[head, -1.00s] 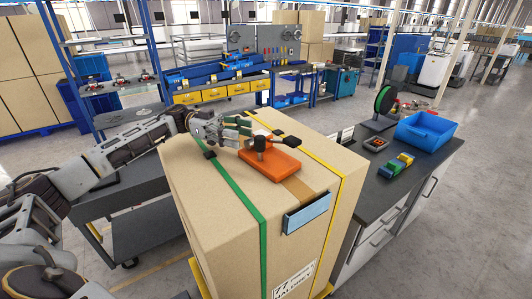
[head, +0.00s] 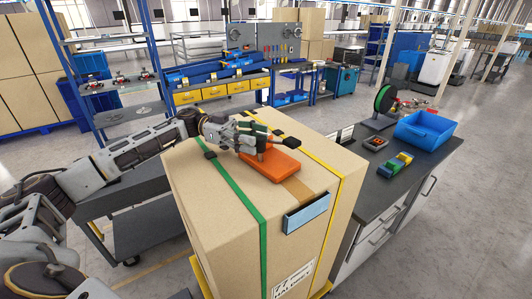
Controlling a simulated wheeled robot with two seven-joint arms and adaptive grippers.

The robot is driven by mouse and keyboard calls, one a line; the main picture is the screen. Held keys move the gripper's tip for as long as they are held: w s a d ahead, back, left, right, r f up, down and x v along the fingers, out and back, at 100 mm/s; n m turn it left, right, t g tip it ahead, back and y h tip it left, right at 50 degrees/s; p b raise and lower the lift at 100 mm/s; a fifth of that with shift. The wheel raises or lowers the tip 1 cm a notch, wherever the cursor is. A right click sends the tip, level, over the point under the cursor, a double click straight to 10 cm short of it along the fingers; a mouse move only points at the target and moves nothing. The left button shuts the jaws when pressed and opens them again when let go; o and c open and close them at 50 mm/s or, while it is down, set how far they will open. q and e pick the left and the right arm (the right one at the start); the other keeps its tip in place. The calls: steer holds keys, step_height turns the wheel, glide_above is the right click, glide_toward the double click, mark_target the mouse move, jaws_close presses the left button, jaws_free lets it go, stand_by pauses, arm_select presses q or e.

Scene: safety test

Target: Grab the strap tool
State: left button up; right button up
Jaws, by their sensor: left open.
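The strap tool (head: 277,167) lies on top of a large cardboard box, with an orange base and a dark lever whose black end (head: 291,142) points to the right. My left gripper (head: 252,141) reaches in from the left and is open. Its fingers are over the tool's left and back part and hide some of it; I cannot tell whether they touch it. My right gripper is not in view.
The cardboard box (head: 212,208) carries a green strap (head: 236,192) and a yellow strap (head: 339,205). A dark-topped counter (head: 379,197) on the right holds a blue bin (head: 425,131), coloured blocks (head: 395,165) and a spool (head: 384,100). A grey cart stands behind my left arm.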

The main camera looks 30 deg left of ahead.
arm_select(q)
steer(key=shift+d, duration=1.05)
jaws_close()
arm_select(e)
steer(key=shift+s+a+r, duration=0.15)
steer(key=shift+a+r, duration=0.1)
arm_select(q)
steer(key=shift+r, duration=0.1)
